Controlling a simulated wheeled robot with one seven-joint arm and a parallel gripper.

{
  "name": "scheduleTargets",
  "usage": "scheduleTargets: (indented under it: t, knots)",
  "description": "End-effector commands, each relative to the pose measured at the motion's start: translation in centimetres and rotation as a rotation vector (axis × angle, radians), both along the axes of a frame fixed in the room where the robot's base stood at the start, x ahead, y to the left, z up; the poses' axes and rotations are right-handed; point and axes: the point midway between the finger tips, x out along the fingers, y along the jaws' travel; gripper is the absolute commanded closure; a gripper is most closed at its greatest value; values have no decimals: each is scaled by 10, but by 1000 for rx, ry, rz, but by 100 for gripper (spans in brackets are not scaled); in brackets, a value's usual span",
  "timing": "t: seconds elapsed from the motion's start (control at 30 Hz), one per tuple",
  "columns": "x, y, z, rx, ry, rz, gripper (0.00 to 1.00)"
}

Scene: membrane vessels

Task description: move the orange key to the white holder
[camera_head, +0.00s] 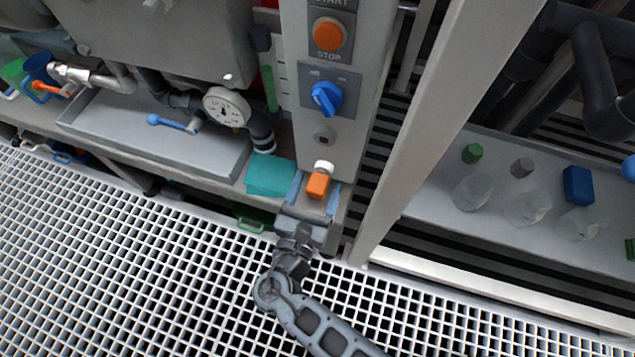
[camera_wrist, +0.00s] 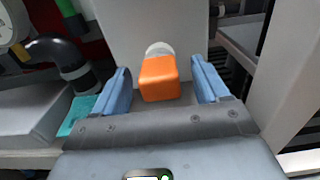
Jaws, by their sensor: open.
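The orange key (camera_head: 317,185) is a small orange block at the foot of the grey control panel. In the wrist view the orange key (camera_wrist: 159,79) sits in front of a round white holder (camera_wrist: 160,48), which shows just behind its top edge. The white holder (camera_head: 324,167) also shows above the key in the head view. My gripper (camera_head: 315,194) is open, with one blue finger on each side of the key. In the wrist view my gripper (camera_wrist: 160,88) shows gaps between both fingers and the key. Whether the key is seated in the holder is hidden.
A teal block (camera_head: 270,175) lies close on the left. A grey upright post (camera_head: 412,130) stands on the right.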

Motion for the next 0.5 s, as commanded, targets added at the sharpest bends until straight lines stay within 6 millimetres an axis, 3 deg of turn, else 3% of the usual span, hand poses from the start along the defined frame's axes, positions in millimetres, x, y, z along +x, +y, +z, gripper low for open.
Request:
scheduleTargets:
  t: [0.3,0.5]
  knots:
    - [-48,18,1,-2,2,3,26]
    - [-63,23,0,-1,0,2,26]
